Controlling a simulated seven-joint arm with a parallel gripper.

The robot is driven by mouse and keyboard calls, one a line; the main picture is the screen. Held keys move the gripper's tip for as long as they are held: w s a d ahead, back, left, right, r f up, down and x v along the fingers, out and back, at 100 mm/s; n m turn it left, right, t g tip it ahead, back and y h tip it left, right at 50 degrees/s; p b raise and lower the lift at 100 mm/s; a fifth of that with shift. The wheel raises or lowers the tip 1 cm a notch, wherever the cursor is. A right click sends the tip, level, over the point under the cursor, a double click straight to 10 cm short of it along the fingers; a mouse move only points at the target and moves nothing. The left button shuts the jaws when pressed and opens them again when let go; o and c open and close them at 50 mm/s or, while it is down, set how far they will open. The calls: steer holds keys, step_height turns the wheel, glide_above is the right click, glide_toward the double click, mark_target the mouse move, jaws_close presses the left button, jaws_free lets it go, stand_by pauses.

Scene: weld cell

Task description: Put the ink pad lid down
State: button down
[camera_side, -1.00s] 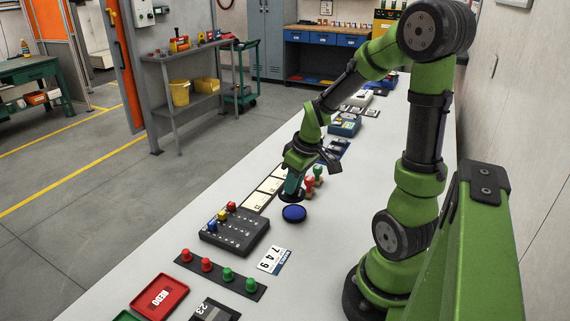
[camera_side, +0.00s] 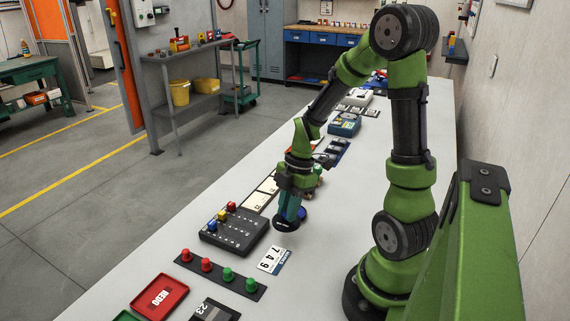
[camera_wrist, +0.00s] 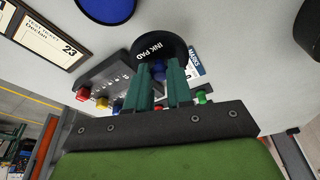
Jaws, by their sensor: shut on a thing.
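The ink pad lid (camera_side: 285,223) is a round dark disc, marked INK PAD in the wrist view (camera_wrist: 150,48). My gripper (camera_side: 289,207) is shut on it; in the wrist view the two teal fingers (camera_wrist: 160,72) close on a blue knob at its middle. The lid looks tilted in the side view; its exact height over the table is hard to judge. The round blue ink pad (camera_side: 303,214) lies uncovered on the table just behind the lid, partly hidden by it. It also shows at the top of the wrist view (camera_wrist: 107,8).
A black box with coloured knobs (camera_side: 233,231) stands to the left. A white number card (camera_side: 273,260) lies nearer. A dark strip with red and green knobs (camera_side: 220,272) and a red tray (camera_side: 159,297) are nearer still. Bare table lies right of the number card.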

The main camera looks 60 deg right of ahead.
mark_target(288, 234)
steer(key=shift+f, duration=2.55)
steer(key=shift+f, duration=0.1)
steer(key=c, duration=1)
jaws_free()
steer(key=v, duration=1.2)
steer(key=shift+s+a+r+m+t+h, duration=0.25)
steer(key=shift+a+r+m+t, duration=0.75)
steer(key=shift+a+r+m, duration=1.45)
steer(key=shift+s+a+r+m+t+h, duration=0.1)
steer(key=shift+s+a+r+m+t, duration=0.25)
steer(key=shift+a+r+m+t, duration=1.9)
steer(key=shift+s+a+r+m+g+h, duration=0.25)
steer(key=shift+a+r+m, duration=1.05)
steer(key=shift+a+m, duration=2.5)
